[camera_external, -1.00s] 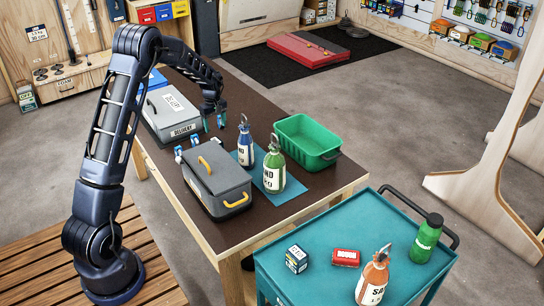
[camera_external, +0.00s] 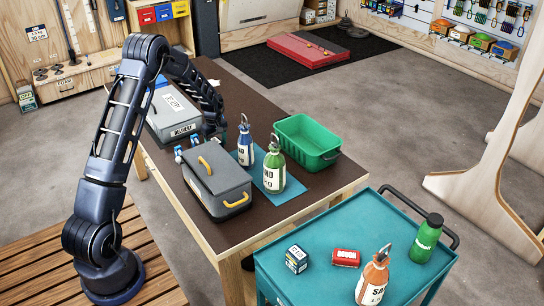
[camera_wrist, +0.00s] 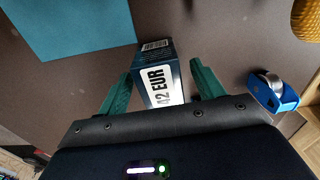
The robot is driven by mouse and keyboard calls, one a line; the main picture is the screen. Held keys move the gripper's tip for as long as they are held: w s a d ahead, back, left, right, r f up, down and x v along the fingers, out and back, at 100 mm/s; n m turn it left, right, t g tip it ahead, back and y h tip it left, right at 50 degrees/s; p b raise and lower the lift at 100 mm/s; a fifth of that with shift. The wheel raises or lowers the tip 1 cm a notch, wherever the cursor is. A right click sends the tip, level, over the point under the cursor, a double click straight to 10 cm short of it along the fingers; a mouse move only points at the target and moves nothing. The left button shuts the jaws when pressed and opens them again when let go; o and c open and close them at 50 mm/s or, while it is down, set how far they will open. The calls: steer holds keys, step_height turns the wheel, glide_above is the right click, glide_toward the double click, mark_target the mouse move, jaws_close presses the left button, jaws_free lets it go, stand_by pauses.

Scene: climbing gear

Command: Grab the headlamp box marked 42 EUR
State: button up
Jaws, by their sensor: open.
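The headlamp box (camera_wrist: 157,72) is dark blue with a white label reading 42 EUR. In the wrist view it stands on the brown table between the two green fingers of my gripper (camera_wrist: 158,88). The fingers are open, one on each side of the box; I cannot tell whether either touches it. In the external view my arm's end is low over the table, behind the grey lidded box with yellow handles (camera_external: 217,180).
A small blue item with a silver roller (camera_wrist: 274,92) lies right of my fingers in the wrist view. Blue (camera_external: 246,143) and green (camera_external: 275,168) bottles stand on a teal mat (camera_external: 268,184). A green crate (camera_external: 308,144) and a grey delivery case (camera_external: 170,115) are also on the table.

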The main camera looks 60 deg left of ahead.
steer(key=shift+f, duration=0.45)
steer(key=c, duration=1.1)
